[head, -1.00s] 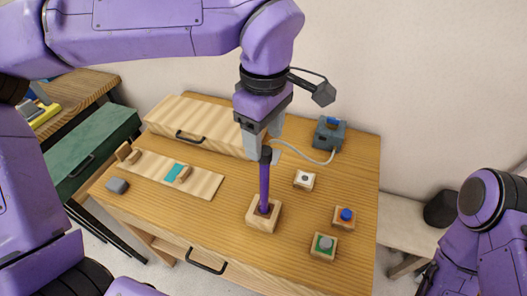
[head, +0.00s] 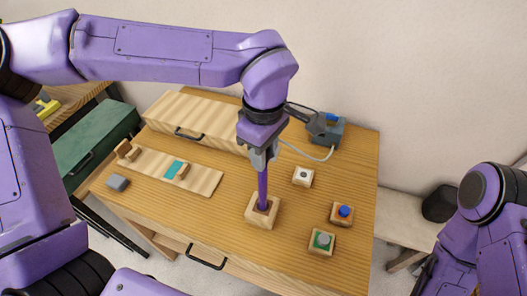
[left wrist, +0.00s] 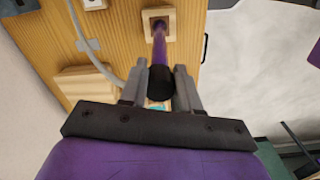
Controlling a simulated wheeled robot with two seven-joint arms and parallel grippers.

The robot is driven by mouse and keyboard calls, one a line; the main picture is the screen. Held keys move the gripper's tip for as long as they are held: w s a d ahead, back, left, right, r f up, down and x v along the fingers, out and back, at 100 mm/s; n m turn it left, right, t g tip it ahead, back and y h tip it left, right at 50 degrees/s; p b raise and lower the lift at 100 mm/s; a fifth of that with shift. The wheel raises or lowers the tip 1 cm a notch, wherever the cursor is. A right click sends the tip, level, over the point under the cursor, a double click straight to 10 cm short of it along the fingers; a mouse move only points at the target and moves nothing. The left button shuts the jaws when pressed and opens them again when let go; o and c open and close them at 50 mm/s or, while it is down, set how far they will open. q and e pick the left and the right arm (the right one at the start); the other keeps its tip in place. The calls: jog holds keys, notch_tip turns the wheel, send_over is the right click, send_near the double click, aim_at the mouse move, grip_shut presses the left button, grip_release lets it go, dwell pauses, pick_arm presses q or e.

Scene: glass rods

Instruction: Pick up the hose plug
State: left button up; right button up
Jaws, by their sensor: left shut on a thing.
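A purple rod (head: 263,188) stands upright in a square wooden block (head: 262,212) on the table. In the left wrist view, a black cap (left wrist: 161,84) sits on the rod's near end; I take it to be the hose plug. A pale hose (head: 308,154) runs from a grey-blue device to the left gripper; its end is hidden there. My left gripper (head: 260,160) points down over the rod's top. Its fingers (left wrist: 161,80) are shut on the black cap, one on each side. My right arm shows at the right edge, but its gripper does not show clearly.
The grey-blue device (head: 328,130) stands at the table's back right. Small blocks with a white top (head: 303,175), a blue knob (head: 342,214) and a green top (head: 321,242) lie right of the rod. A wooden box (head: 195,118) and a board (head: 205,180) lie left.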

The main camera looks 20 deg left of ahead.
pick_arm(q)
jog(key=shift+w+r, duration=0.1)
jog(key=shift+r, duration=0.35)
jog(key=s+d+r+b, duration=0.1)
jog(key=s+r+b, duration=0.3)
jog(key=s+r, duration=0.8)
jog(key=shift+s+d, duration=0.3)
jog(key=shift+s, duration=0.75)
jog(key=shift+w, duration=0.1)
